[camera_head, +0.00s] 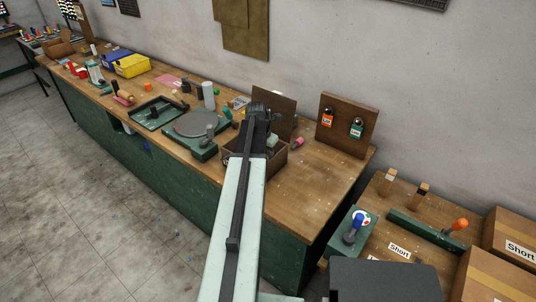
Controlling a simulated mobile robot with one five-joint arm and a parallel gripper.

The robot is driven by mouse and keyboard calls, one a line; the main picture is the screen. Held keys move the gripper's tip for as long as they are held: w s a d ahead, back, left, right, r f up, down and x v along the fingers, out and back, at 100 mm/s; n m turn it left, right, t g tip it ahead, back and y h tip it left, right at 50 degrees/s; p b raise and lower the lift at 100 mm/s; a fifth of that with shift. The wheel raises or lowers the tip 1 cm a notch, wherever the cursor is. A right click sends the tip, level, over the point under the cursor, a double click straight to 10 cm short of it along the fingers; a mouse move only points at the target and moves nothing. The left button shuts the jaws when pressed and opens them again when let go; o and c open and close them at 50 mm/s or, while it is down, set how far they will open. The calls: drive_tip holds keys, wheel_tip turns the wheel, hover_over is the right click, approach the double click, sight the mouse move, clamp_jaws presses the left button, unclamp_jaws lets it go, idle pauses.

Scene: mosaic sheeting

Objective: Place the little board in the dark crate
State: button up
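My arm reaches up from the bottom of the picture to the workbench, and my gripper (259,112) is at its far end, over or just behind a dark brown open crate (279,161). The arm hides the crate's left part and much of its inside. A small pale green piece (272,141) shows at the crate's opening beside the gripper; I cannot tell whether it is part of my gripper. The fingertips are too small and dark to read. I cannot make out the little board for certain, nor whether anything is held.
A brown panel (284,108) stands upright behind the crate, and a panel with two padlocks (347,126) stands to its right. A grey turntable (190,125) on a green base is to the left. Bare benchtop (318,178) lies right of the crate.

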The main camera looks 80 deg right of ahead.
drive_tip(key=shift+r+p, duration=0.6)
drive_tip(key=p+v, duration=1.1)
drive_tip(key=v, duration=0.1)
drive_tip(key=shift+p, duration=0.3)
